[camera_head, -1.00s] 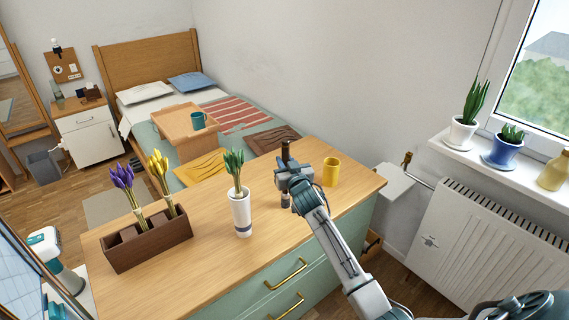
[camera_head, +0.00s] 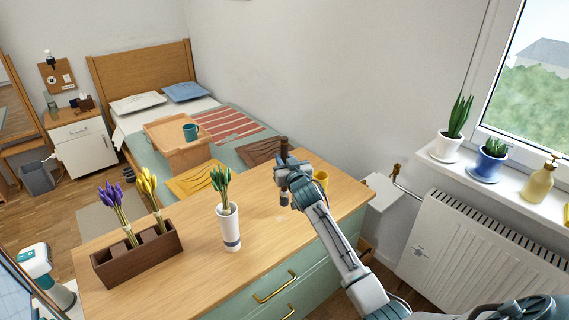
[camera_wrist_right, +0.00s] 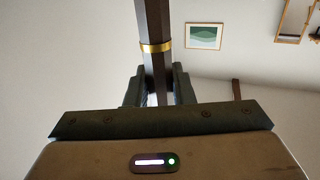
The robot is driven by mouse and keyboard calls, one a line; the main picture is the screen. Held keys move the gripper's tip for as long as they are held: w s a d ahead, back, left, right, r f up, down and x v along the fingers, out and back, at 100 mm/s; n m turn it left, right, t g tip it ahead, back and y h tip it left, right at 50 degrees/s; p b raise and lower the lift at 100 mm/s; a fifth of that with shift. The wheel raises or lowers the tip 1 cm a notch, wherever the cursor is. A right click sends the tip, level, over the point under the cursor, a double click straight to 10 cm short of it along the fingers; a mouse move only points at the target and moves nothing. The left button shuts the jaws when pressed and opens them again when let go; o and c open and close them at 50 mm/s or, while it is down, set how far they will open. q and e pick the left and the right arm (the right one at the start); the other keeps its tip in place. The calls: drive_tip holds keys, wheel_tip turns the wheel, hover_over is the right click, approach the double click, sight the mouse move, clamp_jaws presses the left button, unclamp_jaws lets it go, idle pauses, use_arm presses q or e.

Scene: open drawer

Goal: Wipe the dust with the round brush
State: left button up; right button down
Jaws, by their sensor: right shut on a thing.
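My right gripper (camera_head: 284,178) is shut on the dark brown handle (camera_head: 284,150) of the round brush, above the wooden dresser top (camera_head: 185,262). The handle sticks up out of the jaws. In the right wrist view it is a faceted dark brown handle (camera_wrist_right: 157,75) with a brass band, between the two fingers (camera_wrist_right: 158,90). The lower end of the brush is small and mostly hidden by the gripper, so I cannot tell whether it touches the wood. No clear dust patch shows; a faint pale spot lies on the wood below the gripper. My left gripper is out of view.
A white vase of tulips (camera_head: 230,228) stands left of the gripper. A brown planter box (camera_head: 140,258) stands at the left. The dresser top between planter and vase is clear.

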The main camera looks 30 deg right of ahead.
sight(286, 153)
drive_tip(key=shift+w+d+r+p, duration=0.15)
drive_tip(key=shift+r+p, duration=0.35)
drive_tip(key=shift+r, duration=0.8)
drive_tip(key=shift+r+p, duration=0.35)
drive_tip(key=shift+p, duration=0.1)
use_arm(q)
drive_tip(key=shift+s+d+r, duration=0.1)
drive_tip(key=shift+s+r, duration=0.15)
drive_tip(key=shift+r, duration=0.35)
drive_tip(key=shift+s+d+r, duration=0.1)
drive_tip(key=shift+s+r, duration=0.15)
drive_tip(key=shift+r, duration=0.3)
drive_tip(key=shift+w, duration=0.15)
use_arm(e)
drive_tip(key=shift+f, duration=0.1)
